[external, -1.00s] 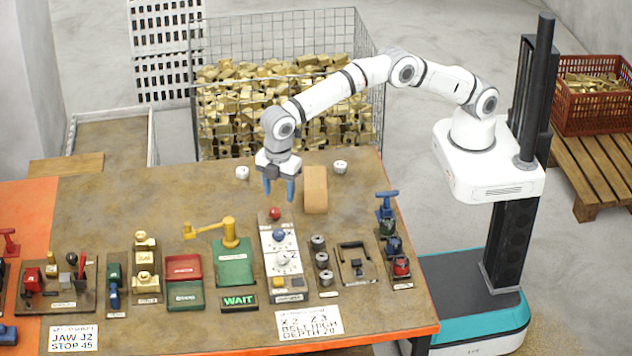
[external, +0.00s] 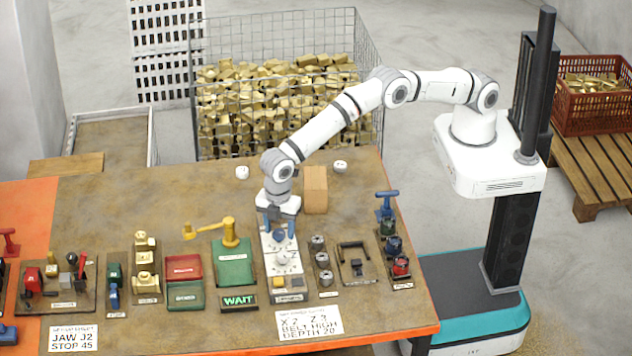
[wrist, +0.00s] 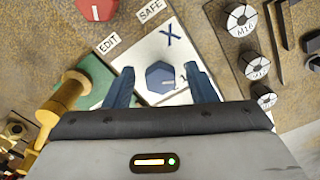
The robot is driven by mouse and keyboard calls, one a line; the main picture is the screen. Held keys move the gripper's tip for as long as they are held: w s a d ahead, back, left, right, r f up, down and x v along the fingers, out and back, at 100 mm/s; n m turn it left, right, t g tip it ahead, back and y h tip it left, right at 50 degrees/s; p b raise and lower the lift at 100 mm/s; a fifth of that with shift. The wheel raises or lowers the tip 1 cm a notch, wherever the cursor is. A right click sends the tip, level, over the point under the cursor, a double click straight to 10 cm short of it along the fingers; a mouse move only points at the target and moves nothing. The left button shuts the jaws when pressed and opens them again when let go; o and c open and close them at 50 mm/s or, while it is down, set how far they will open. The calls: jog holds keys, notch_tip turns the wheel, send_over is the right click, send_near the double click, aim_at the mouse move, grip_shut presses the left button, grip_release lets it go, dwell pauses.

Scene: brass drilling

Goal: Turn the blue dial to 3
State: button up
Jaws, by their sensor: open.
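The blue dial (external: 279,236) sits on the upper part of a white panel (external: 270,259) on the workbench. In the wrist view the dial (wrist: 161,77) is a faceted blue knob beside a large blue X. A small number shows at its right, but the setting cannot be read surely. My gripper (external: 278,230) points down over the panel. In the wrist view my gripper (wrist: 159,73) is open, with one blue finger on each side of the dial and visible gaps between. Whether the fingertips reach down to the dial's height is unclear.
A second dial (external: 282,257) is lower on the same panel. A red button (wrist: 97,8) is beyond the blue dial. Metal cylinders (external: 317,243) stand right of the panel, and a green box with a yellow crank (external: 230,232) stands left. A tan block (external: 315,190) is behind.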

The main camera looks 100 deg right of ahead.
jog(key=shift+c, duration=0.2)
jog(key=c, duration=0.9)
jog(key=shift+c, duration=0.2)
jog(key=m+b, duration=0.2)
jog(key=m, duration=0.1)
jog(key=shift+m, duration=0.4)
jog(key=m, duration=0.2)
jog(key=m+b, duration=0.1)
jog(key=m, duration=0.1)
jog(key=shift+s+a+m, duration=0.1)
jog(key=shift+a+m, duration=0.1)
jog(key=shift+m, duration=0.1)
jog(key=m, duration=0.4)
jog(key=shift+a+r+m+b, duration=0.1)
jog(key=shift+a+m+b, duration=0.05)
jog(key=shift+m+b, duration=0.15)
jog(key=m, duration=0.4)
jog(key=shift+a+m, duration=0.15)
jog(key=shift+m, duration=0.15)
